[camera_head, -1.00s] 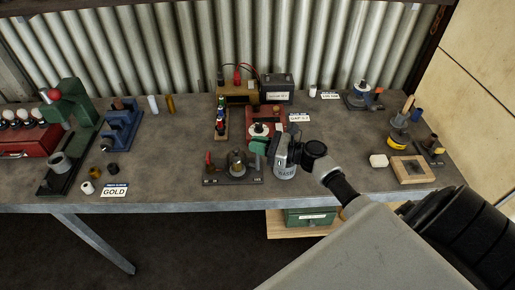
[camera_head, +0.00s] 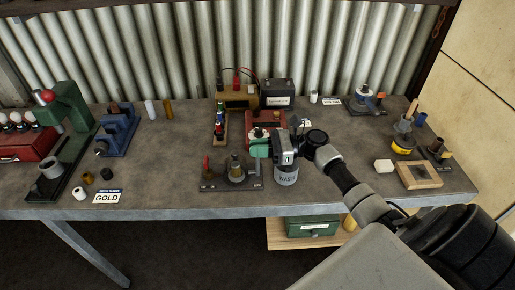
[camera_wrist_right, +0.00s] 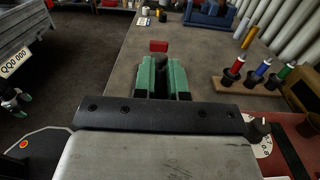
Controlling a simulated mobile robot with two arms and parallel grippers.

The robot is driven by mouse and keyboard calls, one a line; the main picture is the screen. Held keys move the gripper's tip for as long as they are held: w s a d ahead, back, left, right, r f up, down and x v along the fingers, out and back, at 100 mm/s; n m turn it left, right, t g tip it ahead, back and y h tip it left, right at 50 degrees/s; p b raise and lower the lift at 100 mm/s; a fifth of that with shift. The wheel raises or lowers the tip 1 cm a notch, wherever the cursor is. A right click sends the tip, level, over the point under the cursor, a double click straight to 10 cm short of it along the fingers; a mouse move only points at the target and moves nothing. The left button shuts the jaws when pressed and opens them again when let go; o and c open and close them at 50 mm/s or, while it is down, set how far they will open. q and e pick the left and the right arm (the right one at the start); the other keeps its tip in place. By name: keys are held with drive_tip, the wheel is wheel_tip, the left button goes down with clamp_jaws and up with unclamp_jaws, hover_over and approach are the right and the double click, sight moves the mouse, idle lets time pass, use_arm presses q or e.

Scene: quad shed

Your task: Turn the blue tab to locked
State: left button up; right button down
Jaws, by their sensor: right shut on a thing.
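The black base plate (camera_head: 218,186) lies near the bench's front edge, with a red upright piece (camera_head: 206,163) at its left end and a brass cone (camera_head: 237,168) in its middle. No blue tab shows clearly in either view; the fingers cover the spot above the plate's right end. My right gripper (camera_head: 260,146) has green fingers, which point left there. In the right wrist view the fingers (camera_wrist_right: 161,78) are close together on something dark, mostly hidden, and the red piece (camera_wrist_right: 158,46) shows beyond them.
A red device (camera_head: 252,116) with a white dial stands just behind the fingers. A stand of coloured plugs (camera_head: 219,125) is to its left. A wooden frame (camera_head: 419,175) and a yellow-based item (camera_head: 403,145) are at right. The bench's middle left is clear.

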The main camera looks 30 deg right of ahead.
drive_tip(key=c, duration=1.2)
unclamp_jaws()
drive_tip(key=shift+d, duration=0.1)
drive_tip(key=shift+s+d+f, duration=0.15)
drive_tip(key=shift+s+d, duration=0.05)
drive_tip(key=shift+d, duration=0.05)
drive_tip(key=b+v, duration=0.3)
drive_tip(key=v, duration=0.7)
